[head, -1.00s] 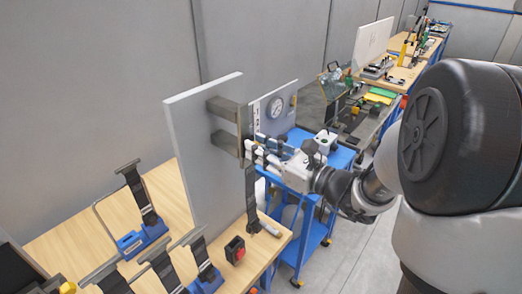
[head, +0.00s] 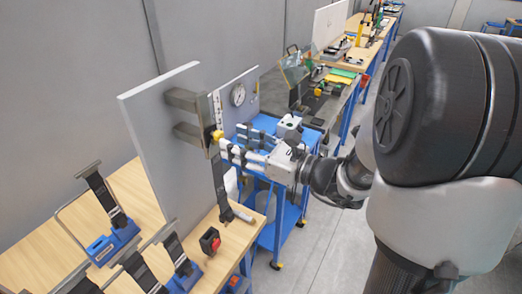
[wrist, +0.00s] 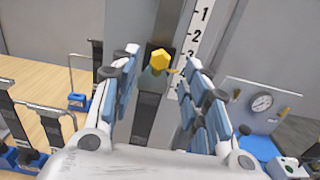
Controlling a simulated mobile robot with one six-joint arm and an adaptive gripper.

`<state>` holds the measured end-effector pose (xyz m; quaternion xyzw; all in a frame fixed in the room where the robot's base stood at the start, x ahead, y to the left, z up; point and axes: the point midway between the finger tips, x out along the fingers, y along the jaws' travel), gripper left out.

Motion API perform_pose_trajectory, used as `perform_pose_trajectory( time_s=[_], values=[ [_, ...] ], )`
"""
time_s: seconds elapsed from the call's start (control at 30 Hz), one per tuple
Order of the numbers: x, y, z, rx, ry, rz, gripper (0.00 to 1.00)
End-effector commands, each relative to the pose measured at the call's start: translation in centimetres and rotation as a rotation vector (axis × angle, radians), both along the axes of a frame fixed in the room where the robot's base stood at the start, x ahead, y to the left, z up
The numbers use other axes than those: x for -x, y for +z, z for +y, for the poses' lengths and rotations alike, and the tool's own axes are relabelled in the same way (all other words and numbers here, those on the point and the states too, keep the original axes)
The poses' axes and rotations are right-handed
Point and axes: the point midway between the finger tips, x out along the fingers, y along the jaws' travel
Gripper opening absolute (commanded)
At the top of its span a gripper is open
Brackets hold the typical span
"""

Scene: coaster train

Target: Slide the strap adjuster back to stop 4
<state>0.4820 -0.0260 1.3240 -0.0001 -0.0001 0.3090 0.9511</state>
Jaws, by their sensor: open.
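The strap adjuster shows as a yellow knob (wrist: 159,58) with a small yellow pointer on a dark upright rail in the wrist view. It also shows in the head view (head: 217,135) at the rail's upper part. The white scale strip (wrist: 194,40) beside it reads 1, 2 and 3 downward. The pointer lies just below the 3; lower marks are hard to read behind my finger. A dark strap (head: 220,180) hangs below. My gripper (wrist: 160,72) is open and empty, its fingers spread either side of the knob in the picture, seemingly short of it.
A grey panel (head: 165,150) with brackets carries the rail on the wooden bench (head: 235,240). A red-and-black box (head: 210,241) and blue-based strap stands (head: 112,245) sit on the bench. A gauge board (head: 238,100) and a blue cart (head: 290,195) stand behind.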

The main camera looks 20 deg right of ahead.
Motion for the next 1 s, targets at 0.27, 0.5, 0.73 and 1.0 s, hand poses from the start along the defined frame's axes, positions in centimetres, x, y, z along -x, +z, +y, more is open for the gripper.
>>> perform_pose_trajectory(
  time_s=[0.27,0.5,0.73,1.0],
  values=[
    [4.5,0.0,-3.5,-0.001,-0.005,-0.001,0.42],
    [6.2,0.0,-4.5,-0.001,-0.002,0.001,0.42],
    [6.3,0.0,-4.5,0.0,0.0,0.0,0.42],
    [6.2,0.0,-4.5,0.0,0.0,0.0,0.42]
  ],
)
